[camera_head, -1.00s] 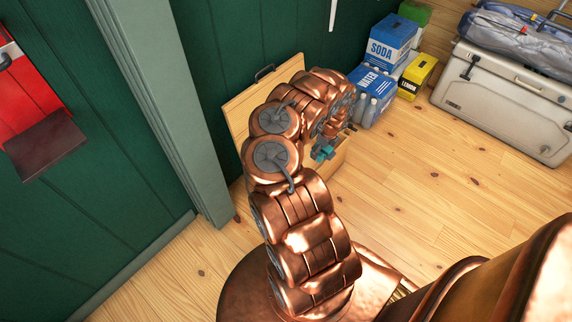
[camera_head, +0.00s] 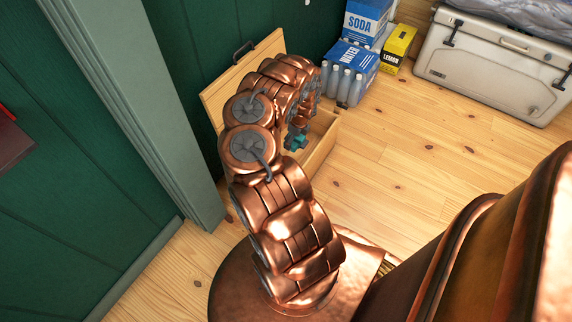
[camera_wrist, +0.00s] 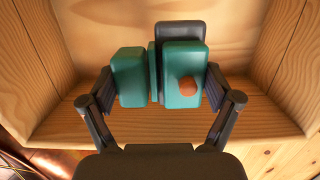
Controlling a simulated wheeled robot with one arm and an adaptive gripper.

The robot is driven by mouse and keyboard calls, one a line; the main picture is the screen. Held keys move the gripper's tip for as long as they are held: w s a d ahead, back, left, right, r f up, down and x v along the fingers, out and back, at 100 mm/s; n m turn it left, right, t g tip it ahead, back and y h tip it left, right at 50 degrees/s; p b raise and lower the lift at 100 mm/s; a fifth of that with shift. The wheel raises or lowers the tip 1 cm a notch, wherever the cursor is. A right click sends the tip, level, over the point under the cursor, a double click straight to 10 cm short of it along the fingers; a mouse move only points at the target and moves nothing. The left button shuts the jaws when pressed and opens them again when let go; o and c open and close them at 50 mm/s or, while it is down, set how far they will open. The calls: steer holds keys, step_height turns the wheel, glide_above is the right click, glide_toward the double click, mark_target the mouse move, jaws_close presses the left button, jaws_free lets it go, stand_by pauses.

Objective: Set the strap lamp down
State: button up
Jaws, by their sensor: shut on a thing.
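The strap lamp (camera_wrist: 185,75) is a teal, blocky thing with a dark grey part and an orange-brown round spot. In the wrist view my gripper (camera_wrist: 158,95) is shut on it, one finger on each side. The lamp is in front of the bare wooden inside of an open box (camera_wrist: 290,75). In the head view the teal lamp (camera_head: 298,140) shows at the end of my arm, at or just over the opening of the wooden box (camera_head: 322,155). My arm hides much of the box. I cannot tell if the lamp touches its bottom.
The box's raised lid (camera_head: 225,92) with a dark handle stands by the green wall (camera_head: 200,35). Water bottles (camera_head: 350,75), a soda box (camera_head: 368,18) and a yellow lemon box (camera_head: 399,45) stand behind it. A pale cooler (camera_head: 480,65) is at right. Wooden floor between is clear.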

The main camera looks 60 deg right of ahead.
step_height(320, 180, down, 13)
steer(key=b, duration=0.7)
steer(key=shift+f, duration=0.2)
steer(key=shift+f+b, duration=0.1)
steer(key=shift+b, duration=0.25)
steer(key=o, duration=1)
steer(key=shift+f, duration=0.1)
steer(key=shift+o, duration=0.9)
steer(key=r+p, duration=0.2)
steer(key=r, duration=0.2)
steer(key=s+r+p, duration=0.1)
steer(key=r+p, duration=0.1)
steer(key=r, duration=0.2)
steer(key=r+p, duration=0.2)
steer(key=r, duration=0.2)
steer(key=shift+s+r+p, duration=0.15)
steer(key=shift+s+p, duration=0.25)
